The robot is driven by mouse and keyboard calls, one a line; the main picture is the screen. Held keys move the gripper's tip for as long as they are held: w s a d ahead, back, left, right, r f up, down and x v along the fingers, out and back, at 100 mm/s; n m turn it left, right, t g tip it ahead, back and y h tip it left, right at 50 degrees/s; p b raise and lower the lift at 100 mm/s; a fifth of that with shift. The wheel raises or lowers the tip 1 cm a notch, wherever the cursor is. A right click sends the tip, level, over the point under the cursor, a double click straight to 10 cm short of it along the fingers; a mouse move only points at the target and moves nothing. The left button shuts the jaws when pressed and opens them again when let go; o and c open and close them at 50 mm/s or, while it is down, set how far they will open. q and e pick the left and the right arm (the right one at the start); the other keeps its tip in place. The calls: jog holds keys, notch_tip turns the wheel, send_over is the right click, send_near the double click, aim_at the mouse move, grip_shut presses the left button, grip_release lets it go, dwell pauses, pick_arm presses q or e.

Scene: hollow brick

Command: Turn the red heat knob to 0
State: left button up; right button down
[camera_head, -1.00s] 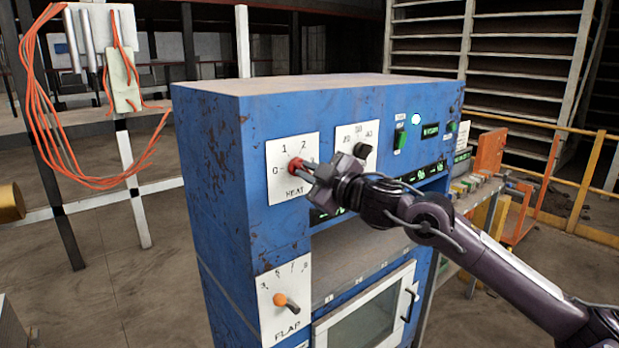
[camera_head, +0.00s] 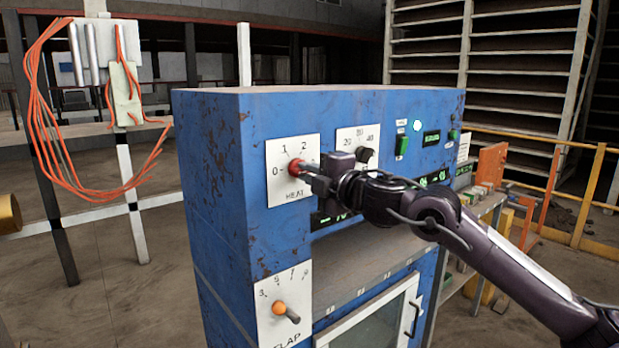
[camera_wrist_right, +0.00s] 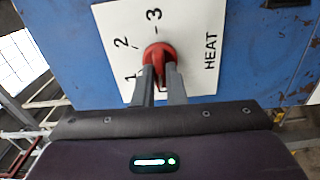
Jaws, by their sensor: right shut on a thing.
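The red heat knob (camera_head: 295,168) sits on a white plate (camera_head: 282,150) marked 0, 1, 2 and HEAT, on the front of a blue machine. In the head view the gripper hides the 3; in the right wrist view the red knob (camera_wrist_right: 160,55) shows with 1, 2 and 3 around it, and the 0 is hidden. My right gripper (camera_head: 306,168) is shut on the knob, one finger on each side of it, also in the wrist view (camera_wrist_right: 160,84). Which mark the knob points to I cannot tell. My left gripper is not in view.
A black knob (camera_head: 364,154) on another plate is close behind my right gripper. An orange-tipped flap lever (camera_head: 280,309) is lower on the machine (camera_head: 215,180). A green switch (camera_head: 402,144) is further right. Orange cables (camera_head: 40,110) hang at the left.

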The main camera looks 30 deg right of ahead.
jog(key=shift+n, duration=0.4)
jog(key=c, duration=1.5)
grip_release()
jog(key=shift+s+f+b, duration=0.1)
jog(key=shift+f+b, duration=0.05)
jog(key=shift+b, duration=0.15)
jog(key=s+b, duration=0.7)
jog(key=b, duration=0.1)
jog(key=shift+s+d, duration=0.3)
